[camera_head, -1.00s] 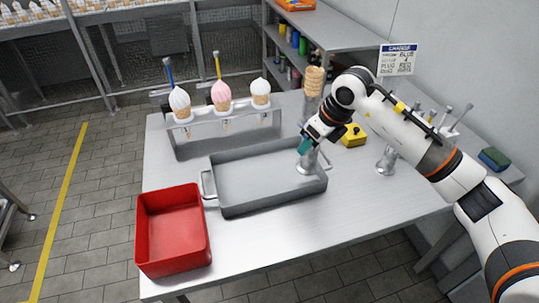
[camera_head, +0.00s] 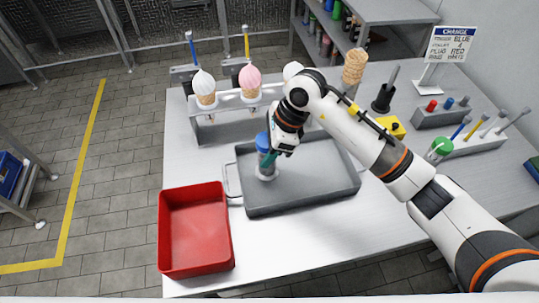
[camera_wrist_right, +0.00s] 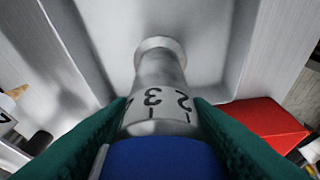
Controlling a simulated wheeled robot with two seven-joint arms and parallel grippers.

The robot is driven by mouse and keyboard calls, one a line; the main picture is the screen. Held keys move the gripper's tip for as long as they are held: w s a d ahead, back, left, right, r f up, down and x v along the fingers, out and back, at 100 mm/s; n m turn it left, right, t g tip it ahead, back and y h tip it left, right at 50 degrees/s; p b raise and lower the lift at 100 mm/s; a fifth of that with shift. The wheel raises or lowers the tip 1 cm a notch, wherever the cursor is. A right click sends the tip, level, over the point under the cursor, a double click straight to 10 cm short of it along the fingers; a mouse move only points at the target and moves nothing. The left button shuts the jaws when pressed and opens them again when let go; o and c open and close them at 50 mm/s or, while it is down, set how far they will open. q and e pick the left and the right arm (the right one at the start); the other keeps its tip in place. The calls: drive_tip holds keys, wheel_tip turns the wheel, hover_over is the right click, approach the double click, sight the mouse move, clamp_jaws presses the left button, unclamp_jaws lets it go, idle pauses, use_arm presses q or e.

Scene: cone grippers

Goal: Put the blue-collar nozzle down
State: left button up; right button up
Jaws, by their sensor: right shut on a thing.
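The blue-collar nozzle shows its blue top (camera_head: 263,141) and pale metal lower part (camera_head: 266,173) in the head view. It stands roughly upright over the left part of the grey tray (camera_head: 300,204). My right gripper (camera_head: 270,158) is shut on it, with green finger pads on both sides. In the right wrist view, the nozzle's blue collar (camera_wrist_right: 160,160) is nearest, then a ring marked with numbers, then the flared metal end (camera_wrist_right: 160,46) at the tray floor. I cannot tell whether that end touches the tray. My left gripper is not in view.
A red bin (camera_head: 194,232) stands left of the tray. Behind it, a rack (camera_head: 215,132) holds ice-cream cones. At the right are a yellow block (camera_head: 391,127), a black stand (camera_head: 384,98), tool holders (camera_head: 480,142) and a sign (camera_head: 453,44). The table front is clear.

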sight(259, 170)
wheel_tip(259, 170, down, 3)
drive_tip(key=shift+f+p, duration=0.1)
drive_tip(key=shift+p, duration=0.2)
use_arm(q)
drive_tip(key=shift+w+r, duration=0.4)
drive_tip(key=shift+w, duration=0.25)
use_arm(e)
drive_tip(key=shift+f, duration=0.1)
drive_tip(key=shift+f, duration=0.2)
drive_tip(key=o, duration=1.2)
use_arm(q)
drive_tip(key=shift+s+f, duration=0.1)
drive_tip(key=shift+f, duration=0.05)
